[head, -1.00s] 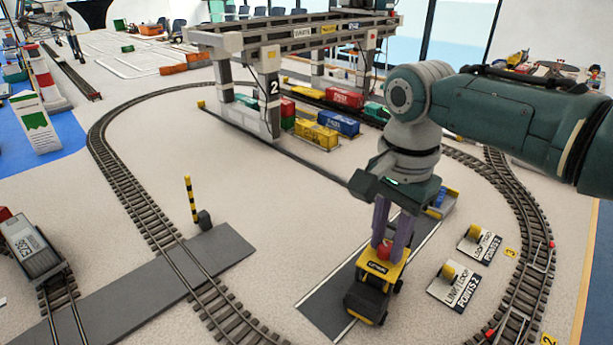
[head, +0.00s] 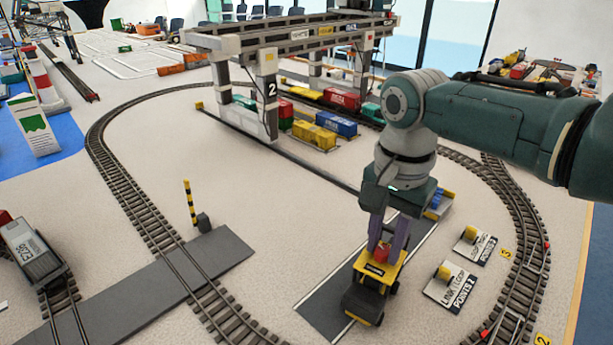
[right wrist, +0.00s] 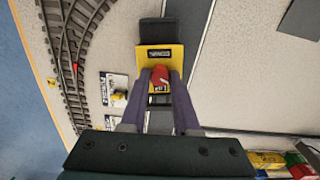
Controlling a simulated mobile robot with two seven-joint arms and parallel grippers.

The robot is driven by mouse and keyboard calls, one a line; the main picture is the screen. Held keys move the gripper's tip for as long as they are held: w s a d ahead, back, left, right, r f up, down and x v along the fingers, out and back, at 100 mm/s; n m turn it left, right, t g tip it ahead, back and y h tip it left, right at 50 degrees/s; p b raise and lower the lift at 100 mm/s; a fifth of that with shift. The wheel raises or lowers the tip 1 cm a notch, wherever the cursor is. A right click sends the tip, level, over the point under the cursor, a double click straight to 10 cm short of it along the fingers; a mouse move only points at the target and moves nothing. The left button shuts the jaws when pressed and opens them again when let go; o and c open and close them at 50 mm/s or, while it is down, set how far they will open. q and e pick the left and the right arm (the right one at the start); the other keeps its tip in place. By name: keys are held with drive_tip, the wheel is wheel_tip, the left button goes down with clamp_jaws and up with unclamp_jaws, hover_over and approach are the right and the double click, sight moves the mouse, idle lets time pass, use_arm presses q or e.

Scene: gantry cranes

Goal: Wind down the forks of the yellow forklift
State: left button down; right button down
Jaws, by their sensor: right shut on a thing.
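The yellow forklift (head: 376,273) stands on a dark road strip in the lower right of the head view. It has a black rear end and a red knob (head: 382,253) on top. My right gripper (head: 385,249) reaches down from above, its purple fingers shut on the red knob. The right wrist view also shows the forklift (right wrist: 172,54) and the red knob (right wrist: 160,76) between the two fingertips. The forks are hidden by the gripper and the forklift's body. My left gripper is not in view.
Two lever plates, one marked points 2 (head: 452,285), lie right of the forklift beside the curved track (head: 521,225). The gantry crane (head: 268,95) stands behind over several coloured containers. A striped post (head: 190,203) stands to the left.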

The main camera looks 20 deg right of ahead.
drive_tip(key=n+p, duration=0.1)
drive_tip(key=n, duration=0.1)
drive_tip(key=shift+r+n, duration=0.1)
drive_tip(key=shift+n, duration=0.3)
drive_tip(key=n, duration=0.2)
drive_tip(key=shift+n, duration=0.4)
drive_tip(key=n+p, duration=0.1)
drive_tip(key=n, duration=1.1)
drive_tip(key=shift+n, duration=0.3)
drive_tip(key=n, duration=0.3)
drive_tip(key=shift+n, duration=1.3)
